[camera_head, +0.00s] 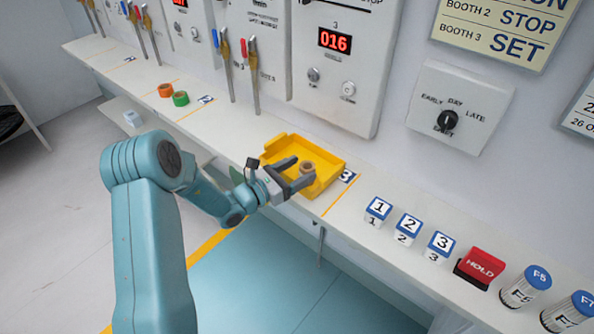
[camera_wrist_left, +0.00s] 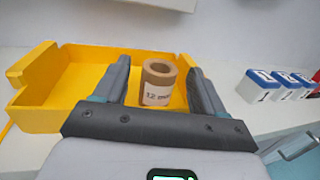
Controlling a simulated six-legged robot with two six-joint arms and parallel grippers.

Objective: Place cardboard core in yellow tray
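The cardboard core (camera_head: 307,168) is a short brown ring. In the left wrist view the core (camera_wrist_left: 158,84) stands upright with a white label reading "12 m", partly cut off. It appears to be inside the yellow tray (camera_head: 328,154), near its open front right; its base is partly hidden. The tray's yellow walls also show in the left wrist view (camera_wrist_left: 35,70). My left gripper (camera_head: 297,172) reaches over the tray's front edge. Its fingers (camera_wrist_left: 158,88) are open, one on each side of the core, with visible gaps. My right gripper is not in view.
The tray sits on a narrow white shelf (camera_head: 230,143). To its right stand numbered blocks (camera_head: 408,228), a red HOLD block (camera_head: 480,267) and white cylinders (camera_head: 525,286). Orange and green rings (camera_head: 180,98) lie further left. Wall panels (camera_head: 340,70) rise behind.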

